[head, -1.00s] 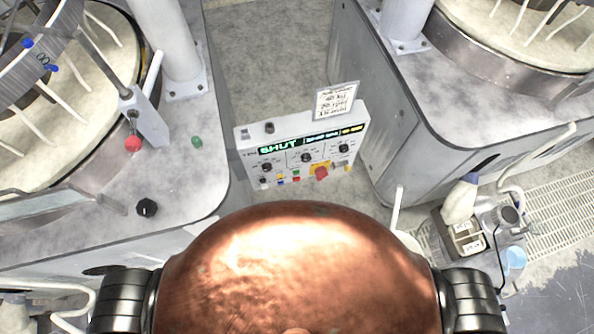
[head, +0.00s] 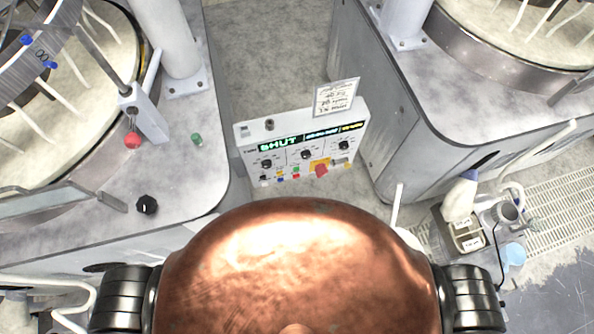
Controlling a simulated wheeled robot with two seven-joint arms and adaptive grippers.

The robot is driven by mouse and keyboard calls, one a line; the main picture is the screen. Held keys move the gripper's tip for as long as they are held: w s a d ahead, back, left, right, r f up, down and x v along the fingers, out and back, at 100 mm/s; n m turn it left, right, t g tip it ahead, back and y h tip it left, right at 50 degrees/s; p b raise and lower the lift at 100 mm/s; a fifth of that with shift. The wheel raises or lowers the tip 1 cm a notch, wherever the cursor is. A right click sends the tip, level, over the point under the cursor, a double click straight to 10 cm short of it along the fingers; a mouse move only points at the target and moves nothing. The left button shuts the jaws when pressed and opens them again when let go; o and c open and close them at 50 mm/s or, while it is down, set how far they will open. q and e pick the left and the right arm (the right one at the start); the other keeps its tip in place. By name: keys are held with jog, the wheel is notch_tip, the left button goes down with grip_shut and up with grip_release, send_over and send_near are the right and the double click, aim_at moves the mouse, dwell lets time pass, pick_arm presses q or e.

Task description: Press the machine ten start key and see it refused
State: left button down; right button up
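The control panel (head: 304,142) stands between the two polishing machines at the centre of the head view. Its display (head: 281,144) reads "SHUT" in green, with smaller blue and yellow text to the right. Below are black knobs, several small coloured keys and a red mushroom button (head: 321,170) on a yellow plate. A green key (head: 197,140) and a black knob (head: 147,205) sit on the left machine's deck. I cannot tell which key is the machine ten start key. Neither of my grippers is in view.
A polishing machine (head: 185,185) with a cream platen stands at left, with a red ball-ended lever (head: 132,140). Another machine (head: 465,125) is at right. A tray with a white bottle (head: 461,197) and a blue cup (head: 514,254) are at lower right. Clear floor lies behind the panel.

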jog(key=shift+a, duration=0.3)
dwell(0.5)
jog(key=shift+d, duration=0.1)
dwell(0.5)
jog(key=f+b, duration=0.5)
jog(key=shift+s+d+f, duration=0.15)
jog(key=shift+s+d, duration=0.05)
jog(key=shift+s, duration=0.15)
